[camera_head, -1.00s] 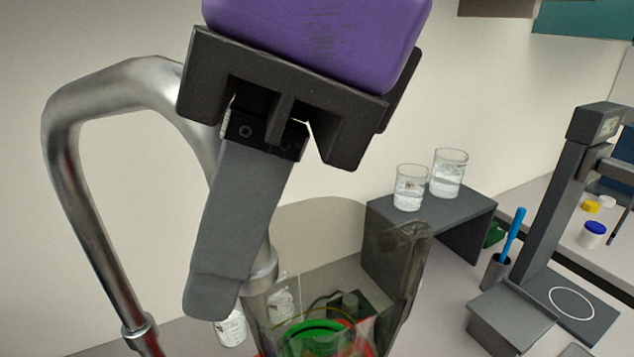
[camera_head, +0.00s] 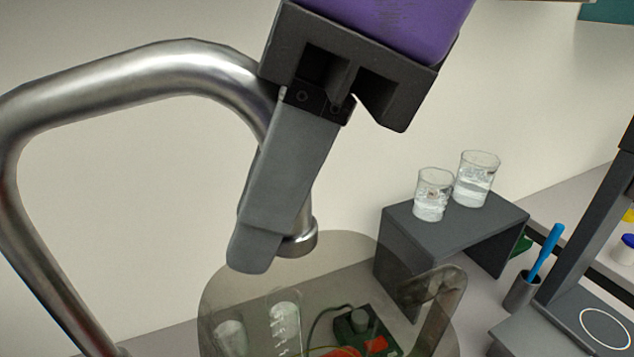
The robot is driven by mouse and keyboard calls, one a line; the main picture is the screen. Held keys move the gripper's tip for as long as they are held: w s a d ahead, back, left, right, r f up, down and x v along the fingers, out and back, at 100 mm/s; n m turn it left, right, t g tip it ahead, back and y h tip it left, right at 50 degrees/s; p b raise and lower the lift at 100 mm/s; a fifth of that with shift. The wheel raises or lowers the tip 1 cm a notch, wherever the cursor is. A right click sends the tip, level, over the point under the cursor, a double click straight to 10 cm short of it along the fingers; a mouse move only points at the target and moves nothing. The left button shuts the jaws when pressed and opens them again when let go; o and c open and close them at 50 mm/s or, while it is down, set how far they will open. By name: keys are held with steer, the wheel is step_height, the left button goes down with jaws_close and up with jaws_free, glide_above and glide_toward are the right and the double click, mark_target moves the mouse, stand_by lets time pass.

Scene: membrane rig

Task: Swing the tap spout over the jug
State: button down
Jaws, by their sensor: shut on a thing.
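The metal tap spout (camera_head: 165,66) rises at the left, arches across and turns down to an outlet (camera_head: 300,242). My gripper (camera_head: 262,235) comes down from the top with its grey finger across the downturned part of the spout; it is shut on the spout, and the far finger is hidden. The jug (camera_head: 440,310) is clear, brownish and open-topped, with its handle at the right. The spout's outlet appears above the jug's rim, toward its back. The jug's lower part is cut off by the frame.
A dark grey stand (camera_head: 455,225) behind the jug bears two glass beakers (camera_head: 433,195). A holder with a blue-handled tool (camera_head: 545,250) and a grey upright device (camera_head: 600,220) stand at the right. Items behind the jug show through it.

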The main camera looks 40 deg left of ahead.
steer(key=shift+w+d+f, duration=0.2)
steer(key=shift+w+d, duration=0.1)
steer(key=shift+w, duration=0.05)
steer(key=c, duration=1.2)
jaws_free()
steer(key=shift+d, duration=0.15)
steer(key=shift+c, duration=0.2)
steer(key=shift+r, duration=0.3)
steer(key=v, duration=0.7)
steer(key=shift+r+b, duration=0.15)
steer(key=shift+b, duration=0.25)
steer(key=shift+w, duration=0.1)
